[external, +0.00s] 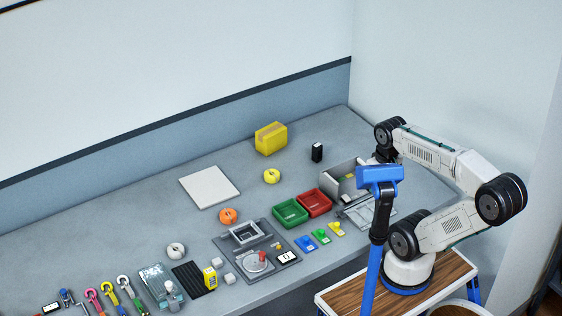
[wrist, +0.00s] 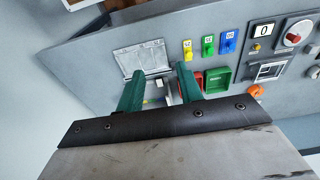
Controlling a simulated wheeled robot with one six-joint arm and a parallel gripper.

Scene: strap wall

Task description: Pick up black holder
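A small upright black block with a pale mark on its face, which looks like the black holder (external: 317,152), stands on the grey table toward the back right in the external view. It is not seen in the wrist view. My gripper (wrist: 159,82) shows in the wrist view with its two green fingers apart and nothing held between them. It points down over the open grey box. In the external view the end of my arm is right of the black holder, apart from it, and its fingers are mostly hidden behind the blue stand.
The open grey box (external: 343,180) is just right of the holder. Red (external: 314,201) and green (external: 290,213) bins lie in front. A yellow box (external: 271,138) and a yellow roll (external: 271,176) are to the left. The table behind the holder is clear.

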